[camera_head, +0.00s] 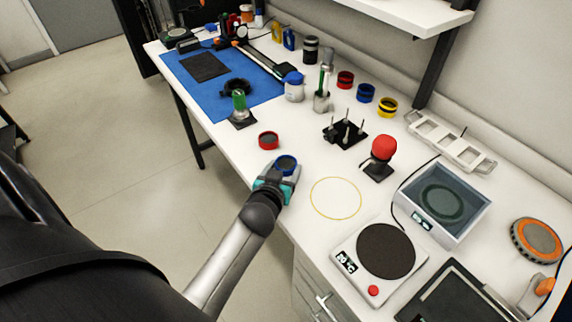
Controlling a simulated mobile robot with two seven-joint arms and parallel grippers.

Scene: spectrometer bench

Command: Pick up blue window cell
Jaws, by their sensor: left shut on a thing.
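The blue window cell (286,163) is a short round ring with a dark blue rim, near the bench's front edge in the head view. My left gripper (280,173) reaches in from the lower left and is shut on it. The jaws hide part of the cell's near side. I cannot tell whether the cell touches the bench top or is just above it. My right gripper is not in view.
A red ring cell (268,140) stands just behind and left. A yellow circle (336,198) marks the bench to the right. A black pin stand (345,132), a red-topped knob (383,150), a hotplate (385,250) and a water bath (443,200) stand further right.

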